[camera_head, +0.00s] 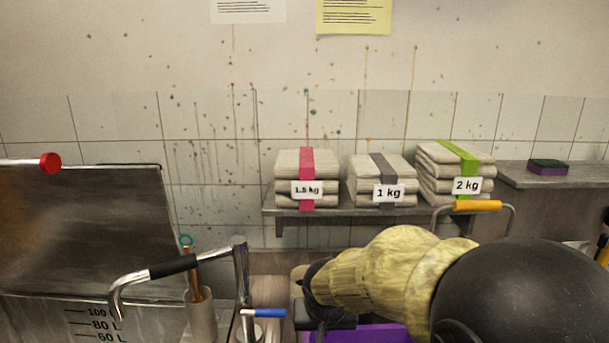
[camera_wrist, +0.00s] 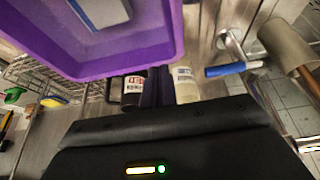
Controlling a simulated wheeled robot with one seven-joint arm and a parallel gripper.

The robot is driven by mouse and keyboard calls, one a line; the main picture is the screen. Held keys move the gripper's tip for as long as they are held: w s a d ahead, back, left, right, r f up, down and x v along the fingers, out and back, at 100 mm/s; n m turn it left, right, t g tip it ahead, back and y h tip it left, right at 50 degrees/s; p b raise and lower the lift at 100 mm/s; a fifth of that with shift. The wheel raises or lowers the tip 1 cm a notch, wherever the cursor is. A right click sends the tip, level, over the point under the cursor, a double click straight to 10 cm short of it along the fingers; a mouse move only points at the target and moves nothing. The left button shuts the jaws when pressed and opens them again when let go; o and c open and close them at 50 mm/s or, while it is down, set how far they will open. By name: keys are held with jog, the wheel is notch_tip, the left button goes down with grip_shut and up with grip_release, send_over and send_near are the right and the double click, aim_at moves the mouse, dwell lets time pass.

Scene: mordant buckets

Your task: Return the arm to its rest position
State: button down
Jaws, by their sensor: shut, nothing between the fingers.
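My arm reaches in from the lower right in the camera_head view, with a yellowish sleeve and a large black joint. My gripper (camera_head: 325,318) is the dark end left of the sleeve, low in the picture and partly cut off by the bottom edge. In the camera_wrist view, the black gripper body fills the bottom, and the dark fingers of my gripper (camera_wrist: 159,84) stand together, shut and empty.
A purple tray (camera_head: 365,334) lies below my arm; it also shows in the wrist view (camera_wrist: 120,58). Behind stands a shelf (camera_head: 345,212) with labelled cloth stacks (camera_head: 302,170). A steel vat (camera_head: 80,225) and a bent handle (camera_head: 172,266) are left.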

jog(key=s+d+f+g, duration=0.2)
jog(key=s+d+f, duration=0.3)
jog(key=s+d, duration=0.6)
jog(key=shift+s+d+f+p, duration=0.3)
jog(key=shift+s+d+f, duration=0.05)
jog(key=shift+s+d, duration=0.05)
